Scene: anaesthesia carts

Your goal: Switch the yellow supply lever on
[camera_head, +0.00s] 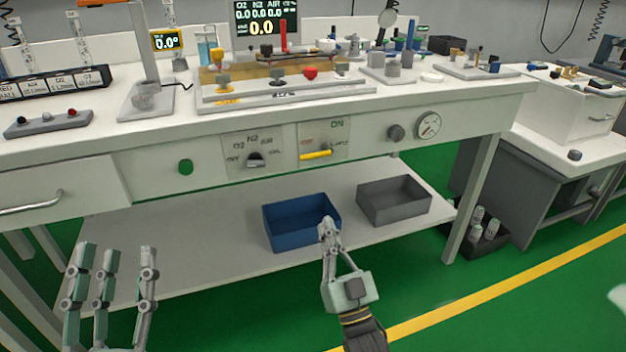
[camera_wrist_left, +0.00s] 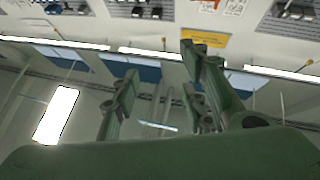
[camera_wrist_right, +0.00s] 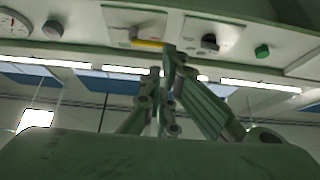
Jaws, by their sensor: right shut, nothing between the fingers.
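The yellow supply lever (camera_head: 316,154) lies nearly horizontal on a light panel on the front of the workbench, below the green ON mark. It also shows in the right wrist view (camera_wrist_right: 148,43), just left of the fingertips. My right gripper (camera_head: 326,228) is shut and empty, in front of the blue bin and below the lever, apart from it in the head view. My left gripper (camera_head: 112,252) is open and empty at the lower left, its fingers spread, far from the lever. The left wrist view shows its fingers (camera_wrist_left: 160,75) with nothing between them.
A black selector knob (camera_head: 256,160) and a green button (camera_head: 185,167) sit left of the lever; a dark knob (camera_head: 396,132) and a round gauge (camera_head: 428,125) sit right. A blue bin (camera_head: 290,238) and a grey bin (camera_head: 393,216) stand on the lower shelf.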

